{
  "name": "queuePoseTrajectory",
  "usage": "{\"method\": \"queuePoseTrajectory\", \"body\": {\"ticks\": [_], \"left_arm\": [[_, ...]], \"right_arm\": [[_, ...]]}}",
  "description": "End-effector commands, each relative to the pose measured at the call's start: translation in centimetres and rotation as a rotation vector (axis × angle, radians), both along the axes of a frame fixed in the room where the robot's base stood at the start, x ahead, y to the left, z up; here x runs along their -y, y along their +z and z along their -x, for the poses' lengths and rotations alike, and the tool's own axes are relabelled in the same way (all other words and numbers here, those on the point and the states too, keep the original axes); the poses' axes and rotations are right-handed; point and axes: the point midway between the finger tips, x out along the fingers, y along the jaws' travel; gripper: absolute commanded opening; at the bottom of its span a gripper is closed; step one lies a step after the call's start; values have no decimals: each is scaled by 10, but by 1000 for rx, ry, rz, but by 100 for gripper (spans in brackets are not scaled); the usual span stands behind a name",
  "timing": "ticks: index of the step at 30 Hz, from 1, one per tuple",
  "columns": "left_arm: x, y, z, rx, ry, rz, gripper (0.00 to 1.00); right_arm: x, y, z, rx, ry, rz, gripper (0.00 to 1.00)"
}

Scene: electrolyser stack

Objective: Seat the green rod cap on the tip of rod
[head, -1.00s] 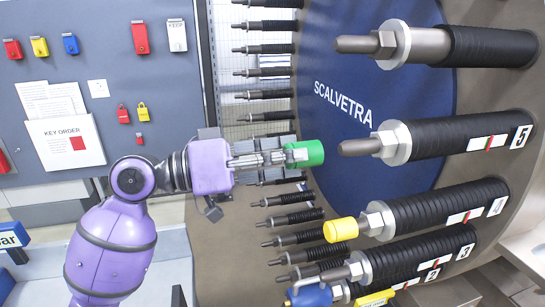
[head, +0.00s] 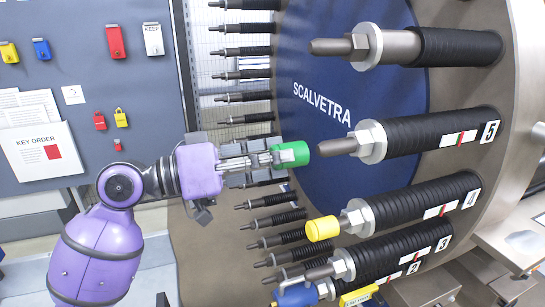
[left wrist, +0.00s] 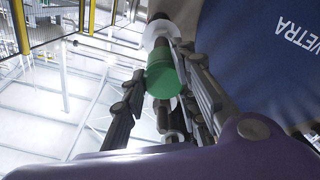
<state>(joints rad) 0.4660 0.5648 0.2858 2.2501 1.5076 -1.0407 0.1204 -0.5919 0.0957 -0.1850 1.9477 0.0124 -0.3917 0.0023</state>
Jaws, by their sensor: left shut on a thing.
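The green rod cap (head: 290,154) is held between the fingers of my left gripper (head: 268,159), which are shut on it. In the head view the cap is just left of the bare tip of rod 5 (head: 336,147), roughly in line with it, with a small gap between them. In the left wrist view the cap (left wrist: 160,75) sits between the fingers, with the rod's pale washer (left wrist: 158,28) beyond it. The cap hides the rod's tip there, so contact cannot be judged from that view. My right gripper is not in view.
A bare rod (head: 335,46) juts out above. Below, rod 4 carries a yellow cap (head: 322,229), and a blue piece (head: 298,295) is on a lower rod. Several thin rods (head: 275,222) line the stack behind my gripper. A lock board (head: 80,90) stands at the left.

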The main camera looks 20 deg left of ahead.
Motion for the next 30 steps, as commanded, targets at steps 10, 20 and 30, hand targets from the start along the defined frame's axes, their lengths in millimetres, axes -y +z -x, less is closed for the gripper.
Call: {"method": "queuePoseTrajectory", "body": {"ticks": [10,20,30], "left_arm": [[0,0,0,1,0,1,0],[0,2,0,2,0,1,0],[0,1,0,1,0,1,0]], "right_arm": [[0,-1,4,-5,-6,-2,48],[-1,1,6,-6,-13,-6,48],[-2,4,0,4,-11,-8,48]]}}
